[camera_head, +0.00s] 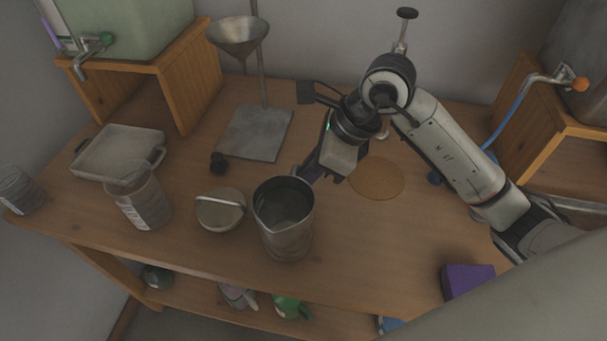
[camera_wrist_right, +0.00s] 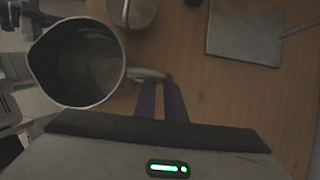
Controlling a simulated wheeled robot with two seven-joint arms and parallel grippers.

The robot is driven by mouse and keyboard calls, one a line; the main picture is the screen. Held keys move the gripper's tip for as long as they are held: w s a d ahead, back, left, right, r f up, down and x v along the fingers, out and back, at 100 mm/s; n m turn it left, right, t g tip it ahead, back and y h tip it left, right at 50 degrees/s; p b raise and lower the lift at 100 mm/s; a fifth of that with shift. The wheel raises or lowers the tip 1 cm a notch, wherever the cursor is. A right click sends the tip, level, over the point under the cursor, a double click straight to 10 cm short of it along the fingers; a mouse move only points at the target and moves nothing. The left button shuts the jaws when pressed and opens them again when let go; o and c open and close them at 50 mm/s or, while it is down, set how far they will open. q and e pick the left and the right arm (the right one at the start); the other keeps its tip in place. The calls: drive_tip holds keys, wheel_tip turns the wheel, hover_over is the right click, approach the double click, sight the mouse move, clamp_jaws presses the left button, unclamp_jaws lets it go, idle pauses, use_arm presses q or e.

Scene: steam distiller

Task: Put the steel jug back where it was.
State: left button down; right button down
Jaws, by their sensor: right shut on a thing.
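The steel jug (camera_head: 284,222) stands upright near the front of the wooden table in the head view, with its open mouth up. I cannot tell whether its base touches the table. My right gripper (camera_head: 312,176) is on the right side of the jug, shut on its handle. In the right wrist view the purple fingers (camera_wrist_right: 163,100) meet the end of the handle (camera_wrist_right: 148,74), and the jug (camera_wrist_right: 78,62) appears at the left, its inside looking empty. A round brown mat (camera_head: 377,179) lies bare on the table right of the gripper. My left gripper is not in view.
A round lidded pot (camera_head: 220,212) is close to the jug's left. A clear beaker (camera_head: 140,200), a glass (camera_head: 20,188) and a pale tray (camera_head: 118,152) are further left. A funnel stand (camera_head: 255,133) is behind. A purple block (camera_head: 468,280) is at right.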

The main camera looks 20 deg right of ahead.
drive_tip(key=c, duration=1.8)
unclamp_jaws()
drive_tip(key=shift+c, duration=0.2)
drive_tip(key=v, duration=1.2)
drive_tip(key=shift+p, duration=0.3)
